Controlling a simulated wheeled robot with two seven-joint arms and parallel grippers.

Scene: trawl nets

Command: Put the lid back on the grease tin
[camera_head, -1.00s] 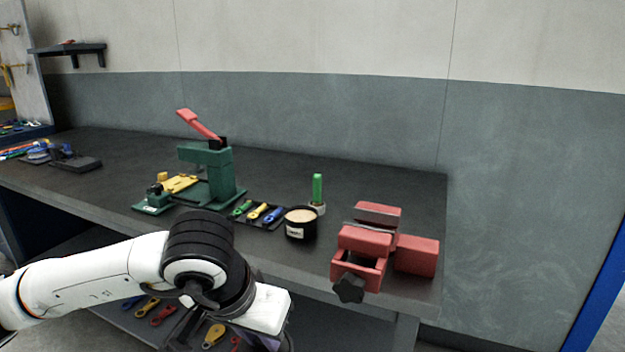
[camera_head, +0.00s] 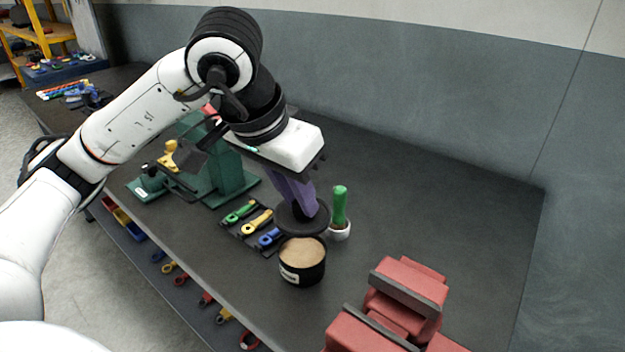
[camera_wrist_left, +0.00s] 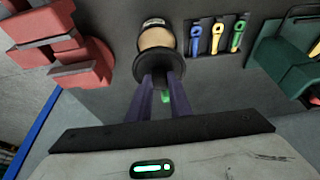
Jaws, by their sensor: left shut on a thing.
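The grease tin (camera_head: 302,268) is a round black tin with a white label, full of tan grease and open on top. It stands upright on the bench and also shows in the wrist view (camera_wrist_left: 155,37). My left gripper (camera_head: 303,205) points down with its purple fingers shut on the lid (camera_head: 288,224), a dark round disc. The lid is just behind the tin in the head view. In the wrist view the lid (camera_wrist_left: 152,70) overlaps the tin's near edge, and some grease stays uncovered. The fingers hide the lid's middle. My right gripper is out of view.
A green-handled brush in a white pot (camera_head: 340,220) stands close right of the lid. A tray of small coloured tools (camera_head: 250,222) lies left of the tin. A green press (camera_head: 228,178) stands behind my arm. A red vise (camera_head: 405,295) is at front right. The back right bench is clear.

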